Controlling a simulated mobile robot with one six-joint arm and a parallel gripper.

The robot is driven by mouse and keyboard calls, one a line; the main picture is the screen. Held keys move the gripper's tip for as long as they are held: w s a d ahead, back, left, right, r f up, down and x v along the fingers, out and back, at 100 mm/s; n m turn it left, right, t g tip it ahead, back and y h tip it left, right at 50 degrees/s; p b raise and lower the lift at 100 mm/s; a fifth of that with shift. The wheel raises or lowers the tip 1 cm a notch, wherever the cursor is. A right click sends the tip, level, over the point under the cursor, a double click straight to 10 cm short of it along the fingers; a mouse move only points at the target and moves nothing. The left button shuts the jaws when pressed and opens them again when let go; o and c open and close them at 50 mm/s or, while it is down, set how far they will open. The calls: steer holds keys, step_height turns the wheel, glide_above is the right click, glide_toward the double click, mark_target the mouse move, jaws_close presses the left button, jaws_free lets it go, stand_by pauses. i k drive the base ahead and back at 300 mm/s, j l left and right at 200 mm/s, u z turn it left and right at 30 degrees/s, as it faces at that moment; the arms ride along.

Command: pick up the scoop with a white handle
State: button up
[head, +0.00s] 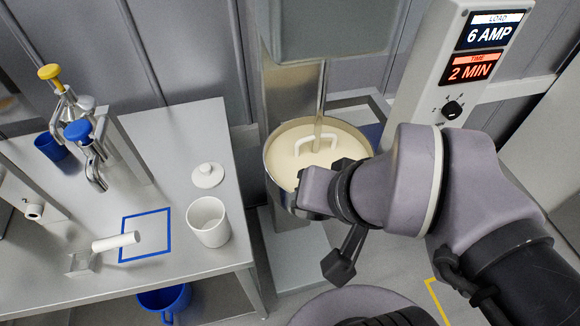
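The scoop's white handle (116,241) lies on the grey metal table at the left, at the blue square outline's left edge. Its clear, box-shaped scoop end (82,262) points to the lower left, near the table's front edge. My gripper (339,264) is in front of the mixing bowl, well to the right of the scoop and away from the table. A dark finger-like part points downward; the rest is hidden by my wrist, so its opening does not show. Nothing touches the scoop.
A white cup (208,222) and a white lid (207,175) stand right of the blue outline (145,252). Taps with yellow and blue knobs (77,130) stand behind. The mixing bowl (277,180) holds cream-coloured contents. A blue bucket (165,301) is below the table (190,140).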

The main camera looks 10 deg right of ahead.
mark_target(82, 263)
steer(key=u, duration=1.85)
steer(key=k+j+z, duration=0.15)
steer(key=z, duration=1.8)
steer(key=u, duration=1.85)
steer(key=i+j+z, duration=0.35)
steer(key=j, duration=0.3)
